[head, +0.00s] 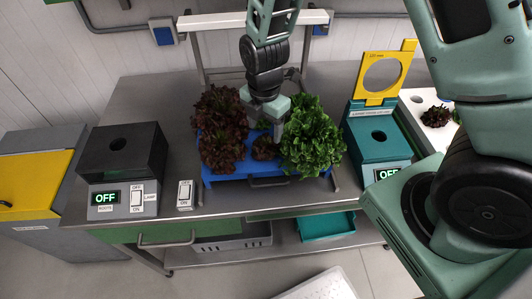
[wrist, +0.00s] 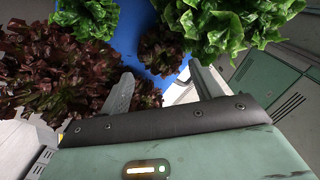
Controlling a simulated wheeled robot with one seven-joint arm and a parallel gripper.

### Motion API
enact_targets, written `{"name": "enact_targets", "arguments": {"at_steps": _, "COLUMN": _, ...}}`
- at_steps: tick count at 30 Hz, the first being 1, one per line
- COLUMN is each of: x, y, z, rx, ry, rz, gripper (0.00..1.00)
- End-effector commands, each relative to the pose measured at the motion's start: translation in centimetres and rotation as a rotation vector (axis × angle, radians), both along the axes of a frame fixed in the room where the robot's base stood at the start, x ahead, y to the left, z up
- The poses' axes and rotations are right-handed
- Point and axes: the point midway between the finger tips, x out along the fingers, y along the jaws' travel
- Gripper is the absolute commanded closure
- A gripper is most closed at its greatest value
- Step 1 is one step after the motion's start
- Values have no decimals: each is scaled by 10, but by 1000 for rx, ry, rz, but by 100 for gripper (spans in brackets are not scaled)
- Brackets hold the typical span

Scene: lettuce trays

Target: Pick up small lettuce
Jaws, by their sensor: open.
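A small dark red lettuce (head: 265,149) sits near the front of the blue tray (head: 262,181), between larger red and green heads. In the wrist view, a small red lettuce (wrist: 147,94) shows between the fingers, partly hidden by my gripper's body. Another small red lettuce (wrist: 161,50) lies just beyond the fingertips. I cannot tell which of these two matches the one in the head view. My gripper (head: 277,138) points down over the middle of the tray. In the wrist view my gripper (wrist: 160,72) is open, with nothing visibly held.
Large red lettuces (head: 222,150) crowd the left and large green lettuce (head: 312,140) the right. A black box (head: 122,150) with an OFF display stands left. A teal device (head: 376,138) with a yellow ring plate (head: 384,75) stands right. A white tray (head: 420,100) with red lettuce lies beyond.

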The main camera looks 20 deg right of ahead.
Motion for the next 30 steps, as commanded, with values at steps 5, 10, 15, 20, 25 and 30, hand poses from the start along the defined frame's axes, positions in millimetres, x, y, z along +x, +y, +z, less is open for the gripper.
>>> {"name": "enact_targets", "arguments": {"at_steps": 5, "x": 0, "y": 0, "z": -12, "rx": 0, "ry": 0, "rz": 0, "gripper": 36}}
{"name": "enact_targets", "arguments": {"at_steps": 10, "x": -2, "y": -1, "z": -21, "rx": 0, "ry": 3, "rz": 0, "gripper": 36}}
{"name": "enact_targets", "arguments": {"at_steps": 15, "x": -6, "y": -2, "z": -40, "rx": -2, "ry": 4, "rz": -2, "gripper": 36}}
{"name": "enact_targets", "arguments": {"at_steps": 20, "x": -5, "y": -2, "z": -58, "rx": 0, "ry": 2, "rz": -1, "gripper": 36}}
{"name": "enact_targets", "arguments": {"at_steps": 25, "x": -4, "y": -2, "z": -65, "rx": 0, "ry": -1, "rz": -1, "gripper": 36}}
{"name": "enact_targets", "arguments": {"at_steps": 30, "x": -4, "y": -2, "z": -65, "rx": 0, "ry": -1, "rz": -1, "gripper": 36}}
